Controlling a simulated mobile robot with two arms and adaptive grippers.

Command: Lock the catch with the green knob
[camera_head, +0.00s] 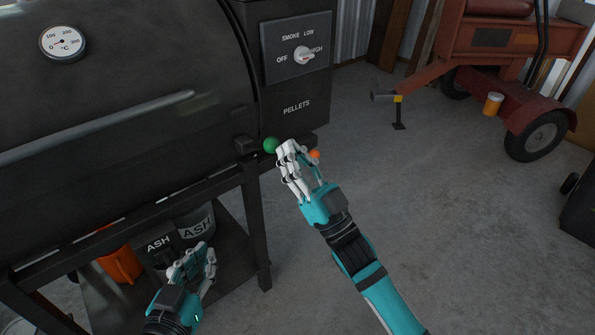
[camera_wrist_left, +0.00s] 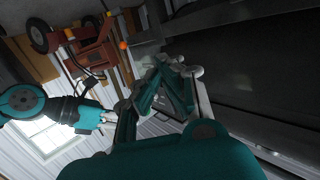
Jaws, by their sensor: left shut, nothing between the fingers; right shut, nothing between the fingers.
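The green knob (camera_head: 271,145) is a round ball on the catch at the right end of the black smoker grill's front, below the pellet box. My right gripper (camera_head: 291,152) is shut and empty, with its fingertips just right of the green knob; I cannot tell whether they touch it. An orange knob (camera_head: 314,155) shows just beyond its fingers, and an orange ball also shows in the left wrist view (camera_wrist_left: 123,45). My left gripper (camera_head: 205,258) is shut and empty, low in front of the ash buckets. Its fingers fill the middle of the left wrist view (camera_wrist_left: 172,85).
The smoker lid (camera_head: 110,65) has a long handle and a temperature gauge (camera_head: 62,42). A dial (camera_head: 304,55) sits on the pellet box. Ash buckets (camera_head: 197,224) and an orange bucket (camera_head: 122,264) stand below. A red trailer (camera_head: 510,60) stands at the back right; the floor between is clear.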

